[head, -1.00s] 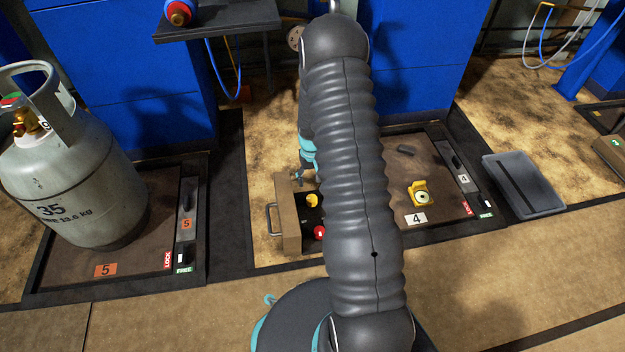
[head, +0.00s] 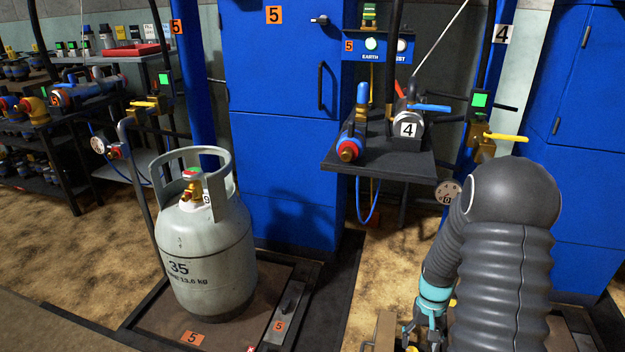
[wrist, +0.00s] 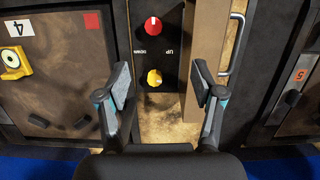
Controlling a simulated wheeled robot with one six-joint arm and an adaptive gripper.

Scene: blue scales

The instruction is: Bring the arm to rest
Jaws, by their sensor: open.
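My gripper (wrist: 161,95) is open and empty in the wrist view, its two fingers spread apart. Between and beyond the fingers is a dark control panel with a red knob (wrist: 153,25) and a yellow knob (wrist: 154,77), marked UP and DOWN. No contact with the knobs shows. In the head view, my gripper (head: 424,328) hangs low at the bottom, partly hidden by my dark ribbed arm, which is bent over and fills the lower right.
A grey gas cylinder (head: 205,250) stands on scale 5 to the left. A dark shelf (head: 375,165) with valves is behind my arm. A box with a handle (wrist: 206,60) is beside the panel. A yellow piece (wrist: 14,62) lies on scale 4.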

